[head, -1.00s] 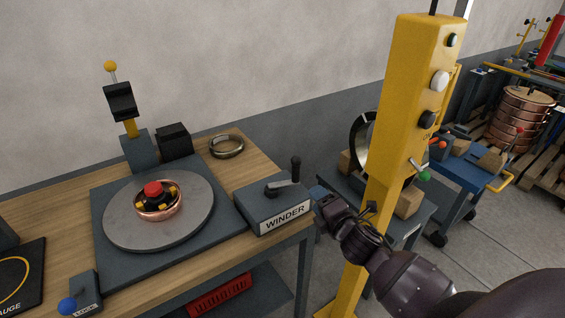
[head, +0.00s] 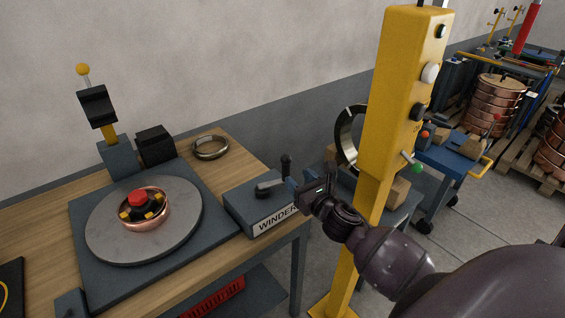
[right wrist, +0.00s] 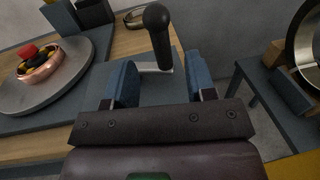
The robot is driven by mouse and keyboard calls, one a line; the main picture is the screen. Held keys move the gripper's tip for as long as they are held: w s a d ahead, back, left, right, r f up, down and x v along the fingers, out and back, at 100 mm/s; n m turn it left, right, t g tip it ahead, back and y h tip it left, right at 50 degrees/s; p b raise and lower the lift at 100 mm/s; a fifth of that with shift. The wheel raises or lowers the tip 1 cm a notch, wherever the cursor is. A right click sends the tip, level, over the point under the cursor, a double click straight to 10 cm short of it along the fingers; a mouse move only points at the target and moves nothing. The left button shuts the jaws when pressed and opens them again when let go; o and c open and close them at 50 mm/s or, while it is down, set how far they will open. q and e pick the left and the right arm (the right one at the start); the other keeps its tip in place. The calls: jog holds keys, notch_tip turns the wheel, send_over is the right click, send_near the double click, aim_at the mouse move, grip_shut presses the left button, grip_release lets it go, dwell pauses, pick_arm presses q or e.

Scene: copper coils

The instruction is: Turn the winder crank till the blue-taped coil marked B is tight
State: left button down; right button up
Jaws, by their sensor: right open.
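The grey winder box (head: 240,207), labelled WINDER, sits at the right end of the wooden bench. Its crank (head: 270,185) has a short arm and an upright black handle (head: 286,165); the handle also shows in the right wrist view (right wrist: 158,35). My right gripper (head: 293,186) is open close beside the crank. In the right wrist view its blue fingers (right wrist: 160,68) point at the handle, which stands in line with the gap; I cannot tell whether they touch. A copper coil (head: 147,218) sits on the round turntable (head: 110,240) around a red-topped hub. No blue tape or B shows. My left gripper is out of view.
A yellow post (head: 385,110) with buttons stands close to my right arm. A metal ring (head: 210,148) lies at the bench's back. A yellow-knobbed press (head: 100,108) stands behind the turntable. Behind the post is a small table (head: 400,215).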

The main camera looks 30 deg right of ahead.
aim_at(288, 168)
jog(key=w, duration=0.9)
jog(key=shift+d, duration=0.25)
grip_shut()
